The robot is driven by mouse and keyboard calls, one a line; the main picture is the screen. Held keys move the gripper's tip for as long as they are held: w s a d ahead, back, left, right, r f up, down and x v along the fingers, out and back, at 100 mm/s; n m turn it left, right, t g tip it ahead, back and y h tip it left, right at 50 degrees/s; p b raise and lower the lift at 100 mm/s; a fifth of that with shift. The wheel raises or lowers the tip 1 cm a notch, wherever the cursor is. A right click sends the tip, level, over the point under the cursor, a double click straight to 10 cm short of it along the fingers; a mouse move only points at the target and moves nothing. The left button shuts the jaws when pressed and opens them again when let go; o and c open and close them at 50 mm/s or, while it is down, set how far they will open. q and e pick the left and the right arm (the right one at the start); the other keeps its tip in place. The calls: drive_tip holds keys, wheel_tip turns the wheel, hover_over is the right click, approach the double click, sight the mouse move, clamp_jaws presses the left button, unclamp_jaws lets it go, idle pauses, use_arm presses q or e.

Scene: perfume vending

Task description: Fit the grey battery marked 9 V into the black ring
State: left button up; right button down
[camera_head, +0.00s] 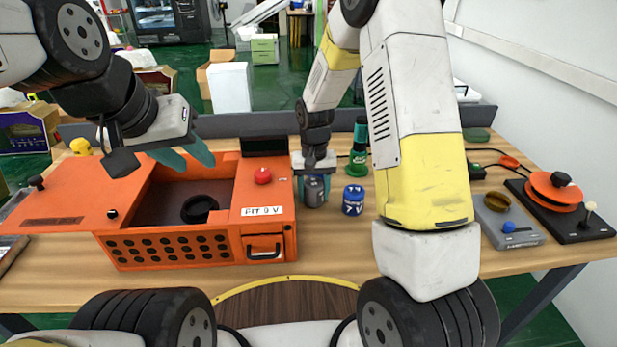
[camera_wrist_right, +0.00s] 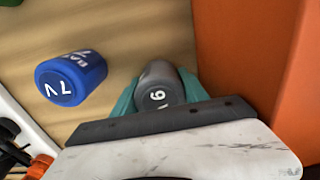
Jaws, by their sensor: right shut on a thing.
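The grey battery (camera_head: 314,192) stands upright on or just above the table, right of the orange box; I cannot tell if it touches the wood. In the right wrist view its end (camera_wrist_right: 160,92) shows a 9. My right gripper (camera_head: 314,177) is shut on it, with teal fingers on both sides (camera_wrist_right: 158,98). The black ring (camera_head: 200,208) lies inside the open orange box (camera_head: 165,243), whose label reads "FIT 9 V". My left gripper (camera_head: 196,166) is open and empty above the back of the box.
A blue battery (camera_head: 353,200) marked 7 V stands just right of the grey one. A green object (camera_head: 358,160) stands behind it. The box's right part carries a red knob (camera_head: 263,176) and stands between the grey battery and the ring. A grey device (camera_head: 508,222) sits far right.

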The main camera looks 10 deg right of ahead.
drive_tip(key=shift+f, duration=0.15)
drive_tip(key=c, duration=0.9)
unclamp_jaws()
drive_tip(key=o, duration=0.3)
